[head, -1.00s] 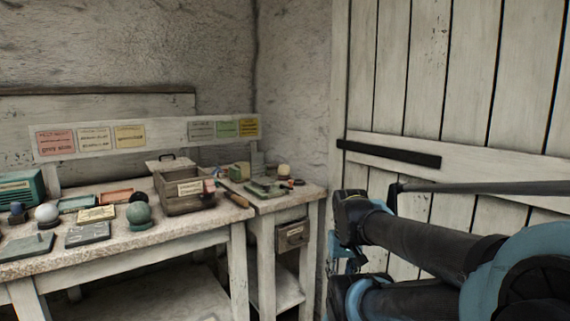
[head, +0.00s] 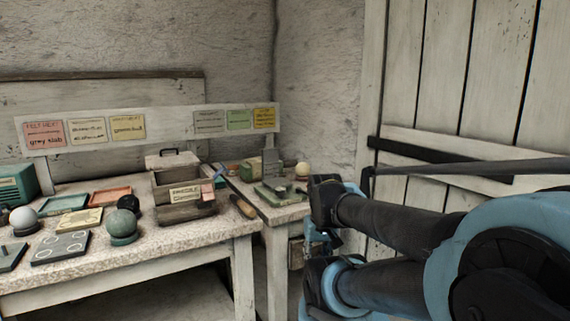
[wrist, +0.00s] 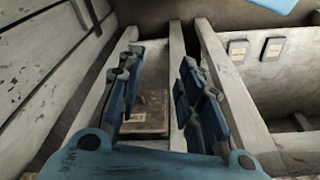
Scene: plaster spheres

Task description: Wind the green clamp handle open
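A small green device with a flat base (head: 272,193) lies on the side table (head: 285,212) in the head view, with a grey upright block (head: 271,162) behind it. It may be the clamp; its handle is too small to make out. My gripper (wrist: 158,92) is open and empty in the wrist view, its blue fingers spread. Between and beyond them shows a brown drawer front (wrist: 147,112) with a pale label. In the head view my arm covers the right of the side table, and the fingers are hard to make out. The clamp is not seen in the wrist view.
The long workbench (head: 150,252) at left holds a wooden crate (head: 180,193), a greenish sphere (head: 122,223), a white sphere (head: 23,218) and trays. A wooden-handled tool (head: 243,206) lies near its right end. A plank door (head: 450,80) stands close behind my arm.

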